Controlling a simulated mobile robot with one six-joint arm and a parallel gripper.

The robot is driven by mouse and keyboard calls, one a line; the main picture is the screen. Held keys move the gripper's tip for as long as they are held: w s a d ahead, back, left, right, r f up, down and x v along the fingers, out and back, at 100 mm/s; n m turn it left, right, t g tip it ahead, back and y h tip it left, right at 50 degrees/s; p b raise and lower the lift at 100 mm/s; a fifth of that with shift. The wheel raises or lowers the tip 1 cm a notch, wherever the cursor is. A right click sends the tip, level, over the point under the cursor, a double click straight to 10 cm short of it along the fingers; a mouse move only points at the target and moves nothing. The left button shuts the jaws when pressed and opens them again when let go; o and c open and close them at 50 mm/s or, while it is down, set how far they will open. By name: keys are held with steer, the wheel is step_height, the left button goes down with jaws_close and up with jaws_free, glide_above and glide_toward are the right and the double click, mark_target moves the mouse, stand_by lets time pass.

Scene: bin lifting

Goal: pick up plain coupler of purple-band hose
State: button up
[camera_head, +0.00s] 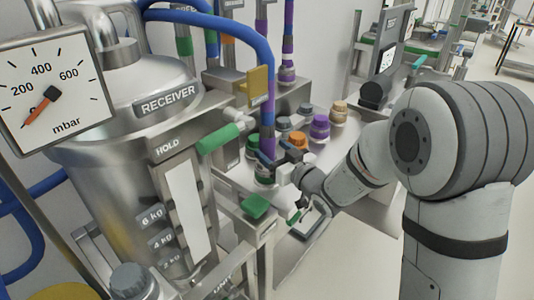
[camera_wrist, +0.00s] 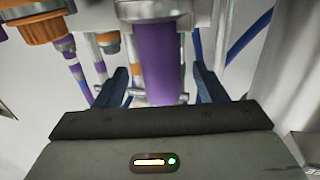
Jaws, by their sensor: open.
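The purple-band hose (camera_head: 267,60) is blue and arches down from the upper left in the head view. Its purple band (camera_head: 268,143) ends low, just above a coupler (camera_head: 264,171) that is small and partly hidden by my gripper. My gripper (camera_head: 283,163) is right beside this lower end. In the wrist view, my gripper (camera_wrist: 161,78) is open, with one dark finger on each side of the purple band (camera_wrist: 160,55). A pale metal collar (camera_wrist: 155,12) shows at the band's upper end in that view. I cannot tell whether the fingers touch the band.
Purple (camera_head: 320,127), orange (camera_head: 298,139) and tan (camera_head: 339,110) caps stand on the bench to the right. A green-handled valve (camera_head: 218,138) sits close at the left, beside the steel receiver tank (camera_head: 110,110). In the wrist view, an orange-collared fitting (camera_wrist: 42,28) is at upper left.

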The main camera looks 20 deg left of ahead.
steer(key=x, duration=0.5)
steer(key=shift+w+a+p, duration=0.1)
steer(key=shift+a+p, duration=0.05)
steer(key=shift+p, duration=0.25)
steer(key=shift+c, duration=0.3)
steer(key=c, duration=1.2)
